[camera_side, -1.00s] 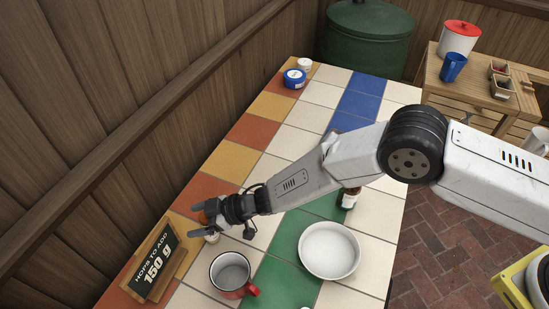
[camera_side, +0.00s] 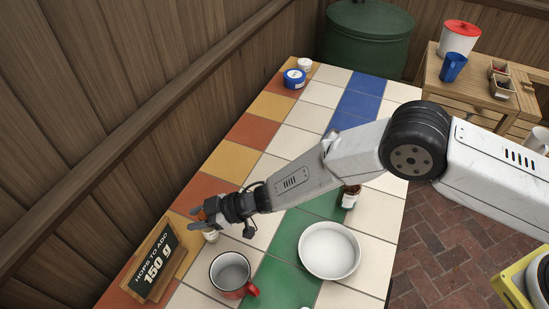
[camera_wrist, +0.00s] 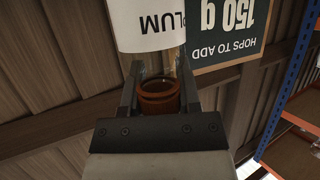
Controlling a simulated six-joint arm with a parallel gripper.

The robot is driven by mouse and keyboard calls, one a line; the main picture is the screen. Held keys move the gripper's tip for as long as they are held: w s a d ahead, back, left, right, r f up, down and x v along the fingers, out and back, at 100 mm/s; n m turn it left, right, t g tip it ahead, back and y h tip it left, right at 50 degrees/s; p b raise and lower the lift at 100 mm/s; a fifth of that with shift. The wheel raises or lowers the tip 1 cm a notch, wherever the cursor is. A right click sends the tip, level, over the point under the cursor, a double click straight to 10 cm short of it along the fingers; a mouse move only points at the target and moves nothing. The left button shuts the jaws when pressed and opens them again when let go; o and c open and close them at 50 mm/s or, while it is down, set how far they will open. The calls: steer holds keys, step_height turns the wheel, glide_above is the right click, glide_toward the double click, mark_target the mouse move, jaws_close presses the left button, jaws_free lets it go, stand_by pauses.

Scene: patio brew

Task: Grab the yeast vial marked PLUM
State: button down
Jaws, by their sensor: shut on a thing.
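The yeast vial marked PLUM (camera_wrist: 150,28) has a white label and an orange-brown cap (camera_wrist: 158,97). The label reads upside down in the wrist view. My gripper (camera_wrist: 158,75) is shut on the vial, with one finger on each side near its capped end. In the side view my gripper (camera_side: 202,222) is at the left edge of the tiled table, just behind the sign. A bit of orange shows between the fingers there. The fingers and wrist hide most of the vial in that view.
The sign reading "HOPS TO ADD 150 g" (camera_side: 154,262) stands close in front of my gripper. A small pale item (camera_side: 211,237) shows just below the fingers.

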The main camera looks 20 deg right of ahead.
steer(key=shift+r, duration=0.8)
steer(key=s+d+r, duration=0.9)
steer(key=s+r, duration=0.1)
steer(key=shift+s+d+r, duration=0.2)
steer(key=shift+r, duration=0.15)
